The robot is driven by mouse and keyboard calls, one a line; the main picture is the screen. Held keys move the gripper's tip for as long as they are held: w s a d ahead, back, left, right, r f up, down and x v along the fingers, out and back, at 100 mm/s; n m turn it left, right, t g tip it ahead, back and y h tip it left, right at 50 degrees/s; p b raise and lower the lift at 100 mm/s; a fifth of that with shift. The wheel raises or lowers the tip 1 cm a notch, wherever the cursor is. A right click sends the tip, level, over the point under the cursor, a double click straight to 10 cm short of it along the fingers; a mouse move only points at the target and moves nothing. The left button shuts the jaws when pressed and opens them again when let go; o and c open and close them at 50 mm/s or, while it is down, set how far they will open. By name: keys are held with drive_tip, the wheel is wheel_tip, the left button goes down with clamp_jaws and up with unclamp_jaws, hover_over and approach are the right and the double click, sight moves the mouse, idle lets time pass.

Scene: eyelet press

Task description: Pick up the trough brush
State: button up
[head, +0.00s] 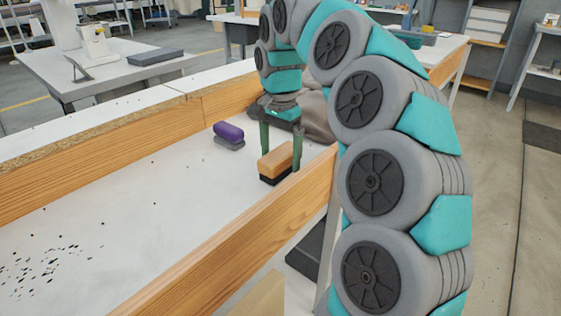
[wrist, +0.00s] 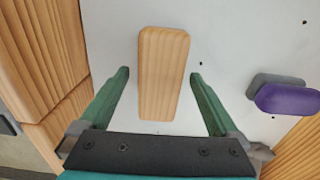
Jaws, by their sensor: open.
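A brush with a light wooden back (head: 277,157) and dark bristles lies on the white trough floor, close to the near wooden wall. It also shows in the wrist view, its wooden back (wrist: 163,75) lying lengthwise between my fingers. My gripper (head: 281,160) is open and points down at this brush. In the wrist view my green fingers (wrist: 160,75) stand one on each side of it, with a gap on both sides. The bristles are hidden in the wrist view. Which brush is the trough brush is not marked.
A purple-backed brush with a grey base (head: 229,133) lies to the left, and at the right in the wrist view (wrist: 287,98). Wooden walls (head: 235,235) edge the trough. Dark specks (head: 45,268) lie at the left. A grey-brown lump (head: 317,118) is behind my gripper.

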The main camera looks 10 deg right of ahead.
sight(280, 152)
drive_tip(key=c, duration=1.5)
drive_tip(key=shift+c, duration=0.2)
drive_tip(key=shift+r, duration=0.2)
drive_tip(key=shift+r, duration=1.65)
drive_tip(key=s+a+r+b, duration=0.1)
drive_tip(key=s+a+b, duration=0.1)
drive_tip(key=s+a, duration=0.7)
drive_tip(key=s, duration=0.3)
drive_tip(key=shift+s+a+r, duration=0.2)
drive_tip(key=shift+s+a, duration=0.1)
drive_tip(key=shift+a, duration=0.05)
drive_tip(key=o, duration=1)
drive_tip(key=shift+c, duration=0.2)
drive_tip(key=c, duration=0.7)
